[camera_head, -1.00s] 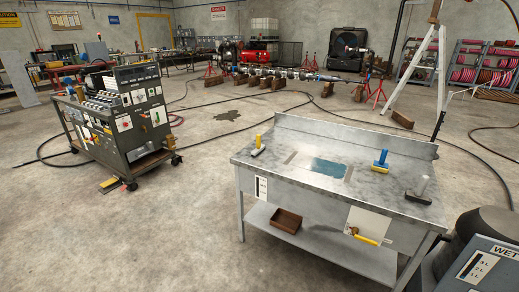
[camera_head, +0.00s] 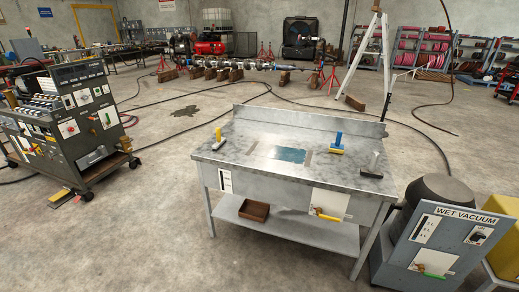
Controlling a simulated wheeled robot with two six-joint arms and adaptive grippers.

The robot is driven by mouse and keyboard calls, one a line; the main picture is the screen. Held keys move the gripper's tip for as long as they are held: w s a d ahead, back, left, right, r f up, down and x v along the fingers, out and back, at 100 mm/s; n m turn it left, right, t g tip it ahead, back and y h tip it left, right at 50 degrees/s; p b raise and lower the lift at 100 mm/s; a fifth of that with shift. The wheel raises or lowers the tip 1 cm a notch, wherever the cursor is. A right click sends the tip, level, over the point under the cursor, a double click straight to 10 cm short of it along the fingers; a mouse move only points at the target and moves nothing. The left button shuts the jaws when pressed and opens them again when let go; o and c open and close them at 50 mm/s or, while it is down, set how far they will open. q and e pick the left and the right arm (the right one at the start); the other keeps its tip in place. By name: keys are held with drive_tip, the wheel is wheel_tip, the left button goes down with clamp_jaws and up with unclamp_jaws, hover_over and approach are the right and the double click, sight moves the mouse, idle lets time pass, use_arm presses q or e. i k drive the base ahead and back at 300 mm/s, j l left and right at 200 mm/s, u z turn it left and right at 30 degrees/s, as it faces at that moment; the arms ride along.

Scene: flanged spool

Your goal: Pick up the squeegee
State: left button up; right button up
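Three small handled tools stand on a metal workbench (camera_head: 258,166). One has a yellow handle (camera_head: 218,135) and a pale, dark-edged head, at the left end. One has a blue handle (camera_head: 338,139) with a yellow block head, at the back right. One has a grey handle (camera_head: 375,160) with a dark, wide head, near the right front edge. They are too small in the picture to tell for certain which is the squeegee. Neither of my grippers is in view.
A wet vacuum (camera_head: 430,247) stands right of the bench, beside a yellow container (camera_head: 502,238). A wheeled control cart (camera_head: 72,125) stands at the left. Hoses cross the floor. Open concrete floor (camera_head: 130,235) lies left and in front of the bench.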

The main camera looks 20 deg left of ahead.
sight(222, 141)
drive_tip(key=i+j+z, duration=0.1)
drive_tip(key=z, duration=0.25)
drive_tip(key=j+z, duration=0.8)
drive_tip(key=j, duration=0.55)
drive_tip(key=j+z, duration=0.15)
drive_tip(key=j, duration=0.5)
drive_tip(key=j+z, duration=0.1)
drive_tip(key=j, duration=0.6)
drive_tip(key=j+z, duration=0.1)
drive_tip(key=j, duration=0.55)
drive_tip(key=k+j+z, duration=0.1)
drive_tip(key=j, duration=0.5)
drive_tip(key=k+j+z, duration=0.15)
drive_tip(key=j, duration=0.5)
